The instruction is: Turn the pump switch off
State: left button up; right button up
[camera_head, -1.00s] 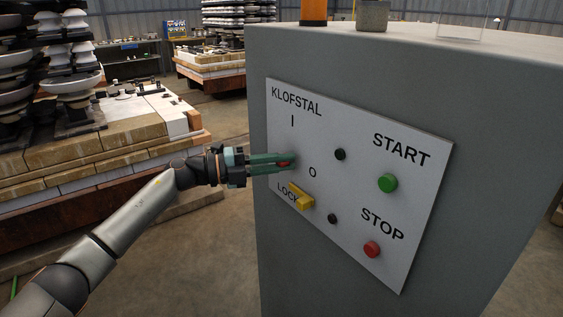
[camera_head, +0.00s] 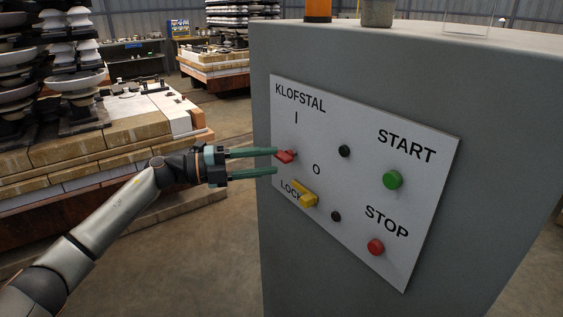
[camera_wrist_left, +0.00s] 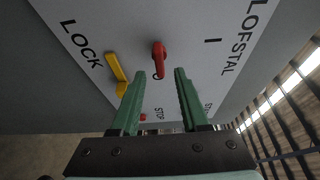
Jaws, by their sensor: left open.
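The red switch handle (camera_head: 286,156) is on the white panel (camera_head: 355,225) of a grey cabinet, between the marks "I" and "O". In the left wrist view the red handle (camera_wrist_left: 158,58) shows beyond and between the fingertips, partly over a round mark. I cannot tell exactly which mark it points to. My left gripper (camera_head: 276,161) is open and empty, just left of the handle, with its upper fingertip close to it in the picture. The gripper also shows in the left wrist view (camera_wrist_left: 160,73), fingers apart. My right gripper is not in view.
A yellow lock lever (camera_head: 304,194) sits below the switch. A green START button (camera_head: 392,180) and a red STOP button (camera_head: 376,247) are to the right. Pallets (camera_head: 100,150) with insulator stacks stand behind my left arm at the left.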

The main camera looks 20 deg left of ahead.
pick_arm(q)
jog(key=b+v, duration=0.1)
jog(key=v, duration=0.7)
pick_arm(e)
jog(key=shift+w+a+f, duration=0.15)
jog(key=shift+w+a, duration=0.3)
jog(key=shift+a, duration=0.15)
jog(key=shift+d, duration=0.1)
